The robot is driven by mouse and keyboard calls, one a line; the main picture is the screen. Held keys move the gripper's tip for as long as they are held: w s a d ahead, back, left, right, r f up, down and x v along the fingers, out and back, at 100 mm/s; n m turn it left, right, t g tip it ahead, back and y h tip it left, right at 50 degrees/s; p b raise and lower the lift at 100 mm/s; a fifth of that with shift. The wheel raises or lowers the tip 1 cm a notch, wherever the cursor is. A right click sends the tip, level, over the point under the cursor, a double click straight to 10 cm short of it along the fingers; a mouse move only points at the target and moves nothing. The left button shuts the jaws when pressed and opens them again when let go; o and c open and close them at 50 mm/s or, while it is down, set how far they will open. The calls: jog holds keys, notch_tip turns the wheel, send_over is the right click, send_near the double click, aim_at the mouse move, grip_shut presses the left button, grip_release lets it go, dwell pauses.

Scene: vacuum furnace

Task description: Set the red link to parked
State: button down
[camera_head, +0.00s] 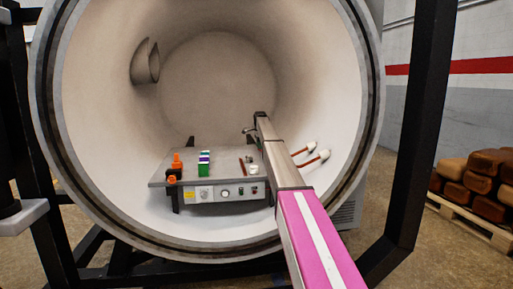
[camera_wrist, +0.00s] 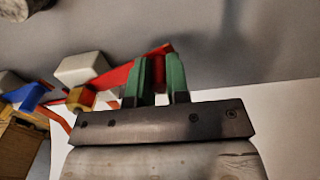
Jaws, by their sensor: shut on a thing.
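In the wrist view a red bar (camera_wrist: 117,77), which looks like the red link, runs from the left up behind the green fingers of my gripper (camera_wrist: 161,62). The fingers are close together, with red showing between their tips, and they are shut on the bar. The fingers hide part of it. In the head view my arm reaches into the round white chamber, and its far end is too small to show the grip. Two red rods with white ends (camera_head: 316,158) stand out at the chamber's right wall. I cannot tell whether the gripped bar is one of these.
A grey bench (camera_head: 225,177) inside the chamber carries orange parts (camera_head: 176,162) and a green-and-white block (camera_head: 204,163). A panel with dials (camera_head: 222,193) fronts it. In the wrist view a white block (camera_wrist: 82,68), a yellow piece (camera_wrist: 81,98) and a blue piece (camera_wrist: 31,97) lie left of the fingers.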

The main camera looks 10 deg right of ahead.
jog(key=shift+w+d+m, duration=0.2)
jog(key=shift+d+m, duration=0.6)
jog(key=shift+d, duration=0.05)
jog(key=c, duration=1.1)
grip_release()
jog(key=shift+d, duration=0.1)
jog(key=shift+r, duration=0.15)
notch_tip(320, 180, up, 11)
jog(key=shift+f, duration=0.2)
